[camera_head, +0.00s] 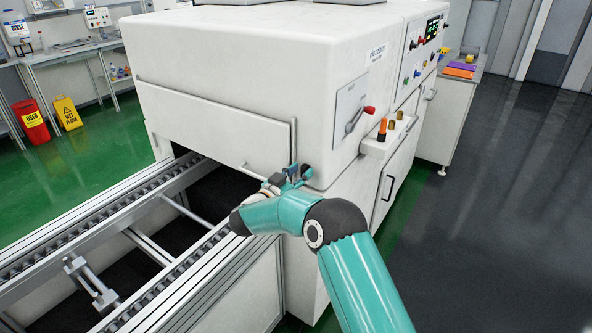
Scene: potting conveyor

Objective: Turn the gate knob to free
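A big white machine (250,60) stands over the conveyor, with a wide front panel (210,125) that looks like its gate. My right gripper (296,173) is at the lower right corner of this panel, by the foot of a thin upright rod (294,140). A thin horizontal bar (252,172) runs toward it from the left. The gripper is small and seen from behind, so I cannot tell whether its fingers are open or shut. No knob shows clearly there; the gripper may cover one. A red-tipped lever (368,110) sits on a plate on the machine's right side. My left gripper is not in view.
The conveyor's metal rails (100,228) run from lower left under the panel. A small shelf (388,142) with orange and brass-coloured items juts from the machine's side. A red bin (30,122) and a yellow wet-floor sign (67,113) stand far left. The right floor is clear.

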